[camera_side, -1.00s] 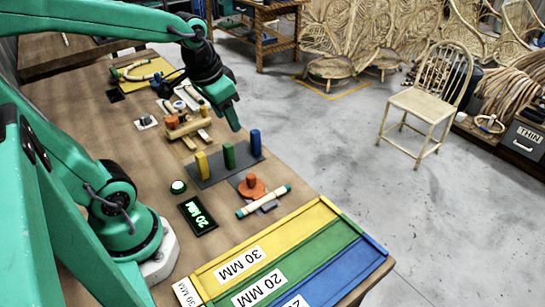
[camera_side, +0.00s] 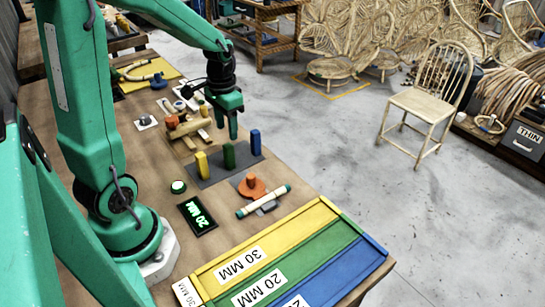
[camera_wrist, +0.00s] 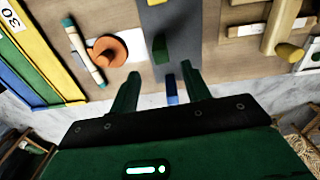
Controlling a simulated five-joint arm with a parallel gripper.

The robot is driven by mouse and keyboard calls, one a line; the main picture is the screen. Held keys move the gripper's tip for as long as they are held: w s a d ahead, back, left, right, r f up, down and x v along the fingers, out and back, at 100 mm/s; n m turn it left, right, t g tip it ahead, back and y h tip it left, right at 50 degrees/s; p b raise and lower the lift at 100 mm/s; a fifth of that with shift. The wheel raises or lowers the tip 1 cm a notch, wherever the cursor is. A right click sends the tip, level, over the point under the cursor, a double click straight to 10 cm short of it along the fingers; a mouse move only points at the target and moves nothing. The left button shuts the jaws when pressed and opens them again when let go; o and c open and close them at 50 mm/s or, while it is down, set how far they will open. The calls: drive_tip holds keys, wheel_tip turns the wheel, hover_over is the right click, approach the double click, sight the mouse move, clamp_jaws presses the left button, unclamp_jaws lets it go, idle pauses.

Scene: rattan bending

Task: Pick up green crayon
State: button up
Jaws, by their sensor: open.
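The green crayon (camera_side: 229,156) stands upright on a dark grey plate (camera_side: 212,180), between a yellow crayon (camera_side: 202,165) and a blue crayon (camera_side: 255,142). My gripper (camera_side: 232,133) is above the green crayon in the side view, pointing down, open and empty. In the wrist view my gripper's two fingers (camera_wrist: 160,70) are spread apart. There the green crayon (camera_wrist: 160,50) shows just beyond the fingertips, and the blue crayon (camera_wrist: 171,89) shows between the fingers. The yellow crayon is at the top edge (camera_wrist: 154,3).
An orange round piece (camera_side: 251,187) and a rattan rod with green ends (camera_side: 264,201) lie in front of the plate. A yellow, green and blue tray (camera_side: 288,262) is at the front edge. A wooden fixture (camera_side: 187,128) stands behind left.

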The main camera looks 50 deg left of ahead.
sight(228, 145)
drive_tip(key=shift+f, duration=1.3)
drive_tip(key=shift+f, duration=0.1)
drive_tip(key=shift+s+f, duration=0.1)
drive_tip(key=shift+f, duration=2.4)
clamp_jaws()
drive_tip(key=shift+r, duration=0.15)
